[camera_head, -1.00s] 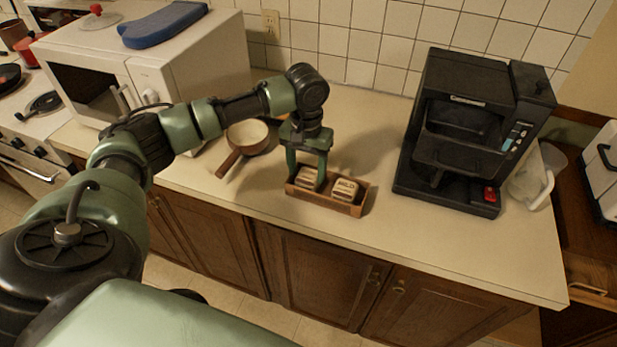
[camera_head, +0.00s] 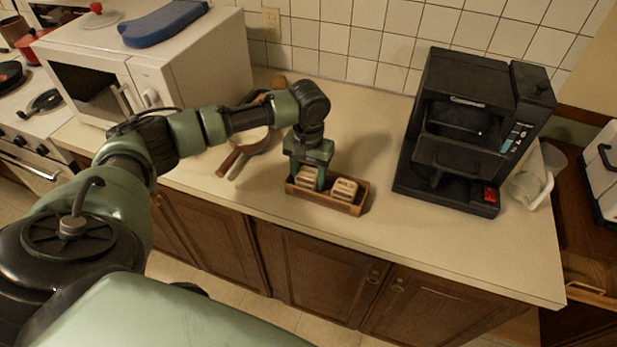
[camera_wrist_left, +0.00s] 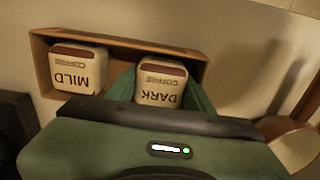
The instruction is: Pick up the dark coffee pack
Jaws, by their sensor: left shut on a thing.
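The dark coffee pack (camera_head: 306,179) stands in the left part of a small open wooden box (camera_head: 353,209) on the counter. In the left wrist view the pack (camera_wrist_left: 161,82) shows a cream body, a brown band and the upside-down words "DARK COFFEE". My left gripper (camera_head: 309,178) points down over it and is shut on it, a finger at each side. The pack appears to be still inside the box (camera_wrist_left: 43,68). A similar "MILD" coffee pack (camera_head: 345,189) stands beside it, and also shows in the left wrist view (camera_wrist_left: 78,70). My right gripper is not in view.
A black coffee machine (camera_head: 464,130) stands to the right, with a clear jug (camera_head: 533,180) beyond it. A brown-handled pan (camera_head: 230,162) lies left of the box, partly behind my arm. A white microwave (camera_head: 185,72) stands at the left. The counter right of the box is clear.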

